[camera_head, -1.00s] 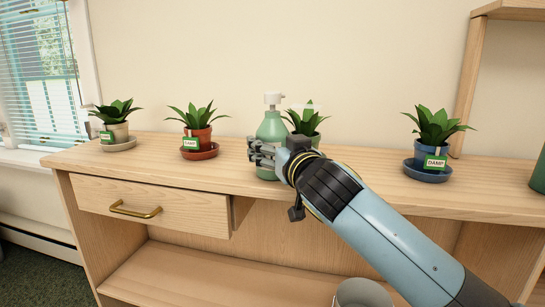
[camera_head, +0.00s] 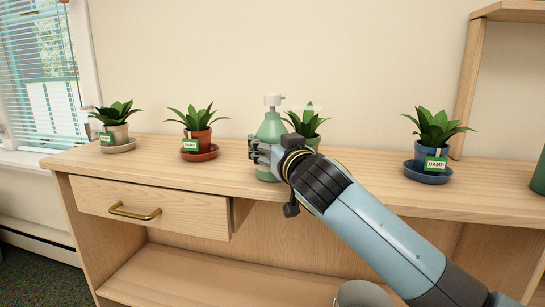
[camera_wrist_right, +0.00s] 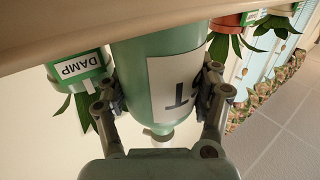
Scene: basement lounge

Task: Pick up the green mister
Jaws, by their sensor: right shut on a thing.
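The green mister (camera_head: 272,128) with a white spray top stands upright on the wooden counter, near its middle. In the right wrist view the mister (camera_wrist_right: 140,57) sits between my two fingers, and a white label with dark letters shows on its side. My right gripper (camera_head: 262,152) is shut on the mister's body, a finger on each side of it. In the wrist view the right gripper (camera_wrist_right: 160,105) shows both fingers against it. The mister's lower right side is partly hidden by my gripper. My left gripper is not in view.
The counter (camera_head: 350,183) also bears a beige-potted plant (camera_head: 117,132), a red-potted plant (camera_head: 197,138) and a blue-potted plant (camera_head: 434,152). Another plant (camera_head: 306,123) stands close right of the mister, partly hidden by my gripper. A drawer (camera_head: 160,208) is below. Space lies between the mister and the red pot.

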